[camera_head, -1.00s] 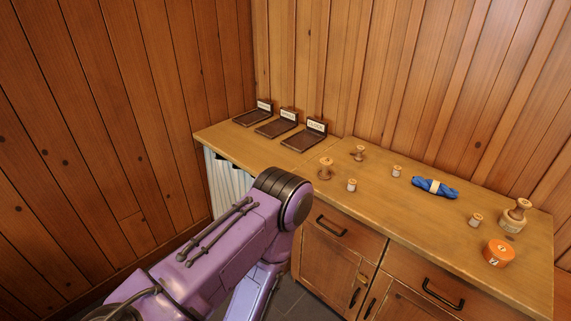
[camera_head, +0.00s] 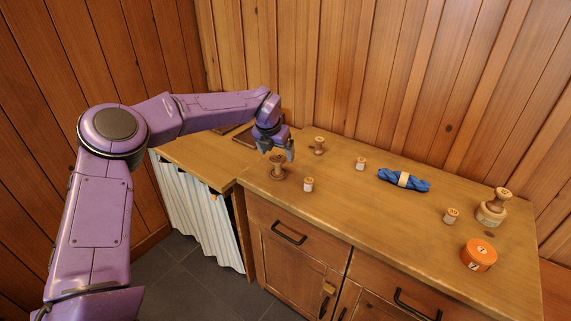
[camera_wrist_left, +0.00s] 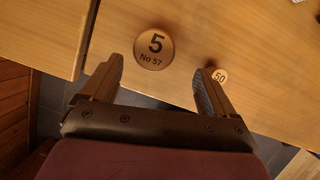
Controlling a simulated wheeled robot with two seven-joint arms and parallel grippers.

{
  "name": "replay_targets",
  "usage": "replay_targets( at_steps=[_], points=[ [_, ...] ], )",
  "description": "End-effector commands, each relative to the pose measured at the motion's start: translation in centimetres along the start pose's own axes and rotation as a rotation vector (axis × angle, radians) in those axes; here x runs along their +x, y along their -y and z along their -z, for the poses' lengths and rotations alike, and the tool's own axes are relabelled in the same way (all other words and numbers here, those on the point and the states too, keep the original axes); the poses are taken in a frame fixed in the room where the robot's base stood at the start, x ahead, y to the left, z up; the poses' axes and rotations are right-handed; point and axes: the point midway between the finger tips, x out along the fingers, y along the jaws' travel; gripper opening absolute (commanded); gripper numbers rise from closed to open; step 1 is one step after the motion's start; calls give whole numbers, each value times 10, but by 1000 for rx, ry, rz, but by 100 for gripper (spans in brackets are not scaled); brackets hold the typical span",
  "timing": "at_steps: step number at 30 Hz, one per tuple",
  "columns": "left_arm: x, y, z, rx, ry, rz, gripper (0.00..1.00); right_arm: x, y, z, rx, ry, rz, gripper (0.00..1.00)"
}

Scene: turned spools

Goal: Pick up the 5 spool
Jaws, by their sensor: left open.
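The 5 spool (camera_head: 277,170) is a turned wooden spool standing upright near the front edge of the counter. In the left wrist view its round top (camera_wrist_left: 154,48) reads "5 No 57". My left gripper (camera_head: 279,153) is just above and behind it in the head view. In the wrist view the open left gripper (camera_wrist_left: 158,68) has its fingers apart, with the spool top between and just beyond the tips. Nothing is held. My right gripper is not in view.
A small spool (camera_head: 308,186) marked 50 in the wrist view stands close by. Other spools (camera_head: 319,145) (camera_head: 360,163) (camera_head: 451,216), a large spool (camera_head: 492,212), blue cord (camera_head: 404,180) and an orange tin (camera_head: 479,254) occupy the counter. Dark trays (camera_head: 245,137) are partly behind my arm.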

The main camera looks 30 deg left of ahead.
Motion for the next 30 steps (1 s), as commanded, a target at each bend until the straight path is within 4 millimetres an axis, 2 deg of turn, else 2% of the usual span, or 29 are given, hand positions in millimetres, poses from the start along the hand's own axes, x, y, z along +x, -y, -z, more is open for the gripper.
replay_targets(
  at_steps=[2, 7, 11, 15, 18, 21, 26, 27, 29, 30],
  points=[
    [6, -2, -3, -25, 4, 16, 88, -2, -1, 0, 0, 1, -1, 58],
    [36, -8, -1, -31, 4, 11, 88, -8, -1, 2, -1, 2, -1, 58],
    [50, -10, -1, -32, 4, 9, 88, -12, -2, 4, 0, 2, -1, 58],
    [74, -15, -2, -29, 1, 8, 88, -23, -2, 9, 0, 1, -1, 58],
    [91, -14, -2, -26, 3, 9, 88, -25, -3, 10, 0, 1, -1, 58],
    [99, -13, -2, -26, 5, 11, 88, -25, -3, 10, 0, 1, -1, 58],
    [100, -12, -2, -25, 5, 12, 88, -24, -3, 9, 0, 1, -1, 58],
    [100, -12, -2, -25, 5, 11, 85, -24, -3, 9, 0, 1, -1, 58],
    [100, -12, -2, -24, 5, 11, 66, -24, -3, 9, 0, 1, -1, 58],
    [100, -12, -2, -24, 5, 11, 53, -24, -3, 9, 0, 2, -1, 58]
  ],
)
